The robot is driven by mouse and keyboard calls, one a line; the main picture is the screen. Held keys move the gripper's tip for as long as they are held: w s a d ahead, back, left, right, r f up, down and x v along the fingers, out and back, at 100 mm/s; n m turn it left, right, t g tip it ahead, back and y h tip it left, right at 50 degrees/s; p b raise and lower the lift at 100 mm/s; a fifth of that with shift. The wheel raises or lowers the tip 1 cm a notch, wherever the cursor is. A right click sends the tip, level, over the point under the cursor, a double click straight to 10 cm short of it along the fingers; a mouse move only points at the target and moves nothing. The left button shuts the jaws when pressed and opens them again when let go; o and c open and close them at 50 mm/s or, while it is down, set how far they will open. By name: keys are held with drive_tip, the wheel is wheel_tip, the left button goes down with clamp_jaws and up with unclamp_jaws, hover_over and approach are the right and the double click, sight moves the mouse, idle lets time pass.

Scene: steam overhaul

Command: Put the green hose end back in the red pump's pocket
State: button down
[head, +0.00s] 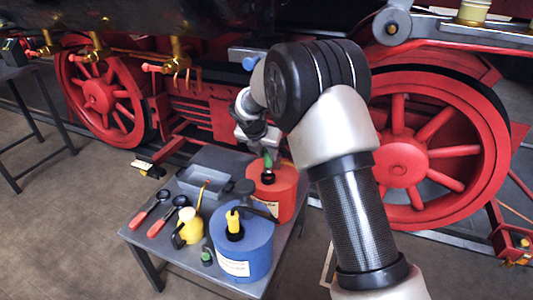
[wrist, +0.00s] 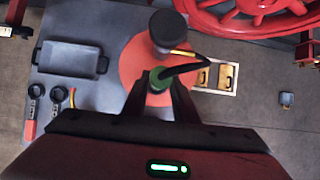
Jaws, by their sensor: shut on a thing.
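The red pump (head: 285,196) is a red cylinder with a dark knob, standing at the table's back right; in the wrist view its round red top (wrist: 132,64) lies below my gripper. My gripper (head: 267,154) is shut on the green hose end (head: 268,161), right over the pump's top. In the wrist view the fingertips (wrist: 160,88) close on the green end (wrist: 157,76), and a dark hose bends away to the right. The pocket is hidden under the fingers, so I cannot tell whether the end is in it or just above.
A blue pump (head: 257,248) with a yellow hose end (head: 233,220) stands in front of the red one. A yellow oil can (head: 192,230), a grey tray (head: 222,183) and two red-handled tools (head: 150,210) lie to the left. A red-wheeled locomotive (head: 402,160) stands behind.

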sight(266, 163)
drive_tip(key=shift+f, duration=0.2)
drive_tip(key=shift+f+b, duration=0.75)
drive_tip(key=shift+f, duration=1)
drive_tip(key=shift+f, duration=0.1)
drive_tip(key=c, duration=1.3)
unclamp_jaws()
drive_tip(key=shift+c, duration=0.2)
